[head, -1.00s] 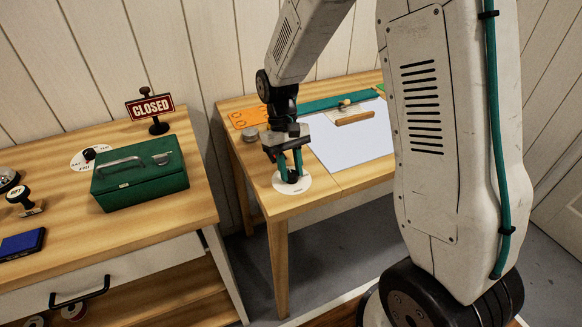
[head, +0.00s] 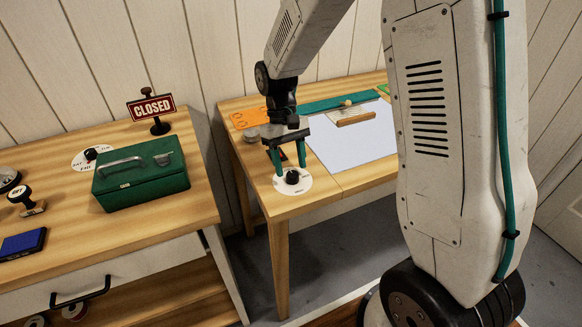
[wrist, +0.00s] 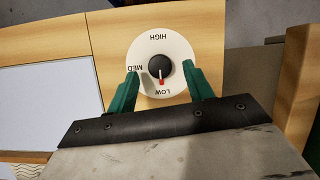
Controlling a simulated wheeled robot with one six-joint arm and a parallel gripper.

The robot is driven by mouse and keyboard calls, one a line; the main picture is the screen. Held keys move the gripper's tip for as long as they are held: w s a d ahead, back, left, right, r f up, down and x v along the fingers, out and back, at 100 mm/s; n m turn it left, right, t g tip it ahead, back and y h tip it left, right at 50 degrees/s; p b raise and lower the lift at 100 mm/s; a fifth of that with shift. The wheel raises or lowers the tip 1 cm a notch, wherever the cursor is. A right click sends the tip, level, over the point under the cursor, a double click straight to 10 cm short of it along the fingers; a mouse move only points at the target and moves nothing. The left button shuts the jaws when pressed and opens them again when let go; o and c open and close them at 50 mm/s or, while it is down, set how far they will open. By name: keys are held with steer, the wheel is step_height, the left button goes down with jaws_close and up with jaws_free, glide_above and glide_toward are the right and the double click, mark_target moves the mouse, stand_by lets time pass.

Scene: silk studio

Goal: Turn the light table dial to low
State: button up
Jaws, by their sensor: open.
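The light table dial is a black knob (head: 292,177) on a round white plate (head: 278,184) at the front left corner of the light table. In the wrist view the knob (wrist: 158,64) has a red-tipped pointer directed at LOW, with MED and HIGH also printed on the plate (wrist: 160,48). My gripper (head: 290,165) is open and empty, its green fingers above the knob. In the wrist view the fingers of my gripper (wrist: 164,78) are spread to either side of the knob, with a gap on each side.
The pale light table panel (head: 350,137) lies right of the dial with a wooden-handled tool (head: 356,118) on it. A green cash box (head: 140,180), a CLOSED sign (head: 151,108) and stamps stand on the left bench. A gap separates the two tables.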

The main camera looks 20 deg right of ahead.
mark_target(292, 172)
steer(key=v, duration=0.6)
stand_by(0.3)
steer(key=s, duration=0.3)
steer(key=shift+d, duration=0.15)
steer(key=s+d+r+t, duration=0.1)
steer(key=s+r+t, duration=0.1)
steer(key=s+r, duration=0.2)
steer(key=s+d+r+m+t, duration=0.1)
steer(key=s+r, duration=0.3)
steer(key=s, duration=0.7)
steer(key=s+d+r+t, duration=0.1)
steer(key=s+r+t, duration=0.2)
steer(key=s+r, duration=0.2)
steer(key=s, duration=0.3)
steer(key=shift+m, duration=0.3)
stand_by(0.5)
